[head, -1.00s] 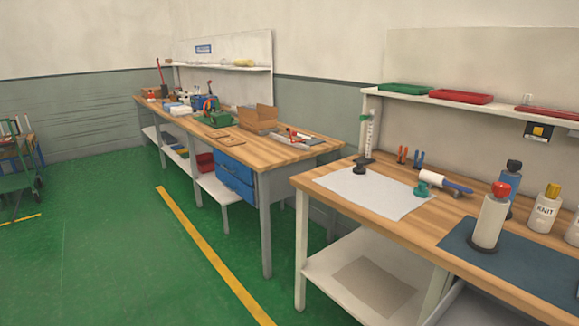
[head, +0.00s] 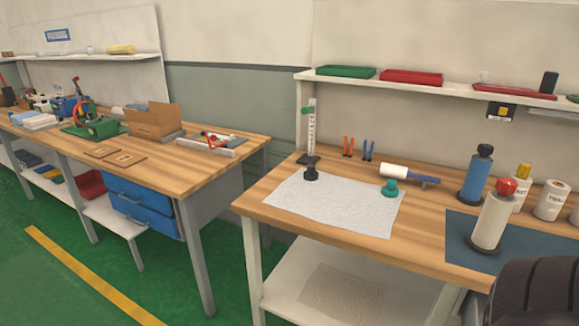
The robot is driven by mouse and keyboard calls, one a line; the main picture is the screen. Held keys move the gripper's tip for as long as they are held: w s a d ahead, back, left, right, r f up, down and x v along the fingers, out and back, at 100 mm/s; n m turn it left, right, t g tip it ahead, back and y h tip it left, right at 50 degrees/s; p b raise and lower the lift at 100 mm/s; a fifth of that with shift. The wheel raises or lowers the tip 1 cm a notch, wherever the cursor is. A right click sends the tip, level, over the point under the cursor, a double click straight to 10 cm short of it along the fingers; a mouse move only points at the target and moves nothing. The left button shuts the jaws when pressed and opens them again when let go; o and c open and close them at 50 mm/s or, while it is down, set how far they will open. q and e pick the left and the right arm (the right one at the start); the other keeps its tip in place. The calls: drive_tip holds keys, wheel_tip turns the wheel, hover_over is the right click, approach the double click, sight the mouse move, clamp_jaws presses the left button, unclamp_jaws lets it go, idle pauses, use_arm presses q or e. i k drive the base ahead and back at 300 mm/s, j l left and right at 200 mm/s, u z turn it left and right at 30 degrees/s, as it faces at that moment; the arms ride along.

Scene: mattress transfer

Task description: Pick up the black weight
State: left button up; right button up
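A small black weight (head: 311,174) with a knob sits at the back edge of a white sheet (head: 335,203) on the right workbench. A green weight (head: 389,187) of similar shape sits at the sheet's right edge. Neither gripper can be made out in the head view. A dark ribbed shape at the bottom right corner may be part of my own arm.
A clear graduated cylinder (head: 311,130) stands just behind the black weight. The sheet's middle is clear. A second workbench (head: 190,165) stands left, across a gap.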

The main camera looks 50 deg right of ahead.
sight(310, 175)
drive_tip(key=i, duration=1.3)
drive_tip(key=i+z, duration=0.3)
drive_tip(key=i, duration=0.15)
drive_tip(key=i+j+z, duration=0.25)
drive_tip(key=i, duration=0.2)
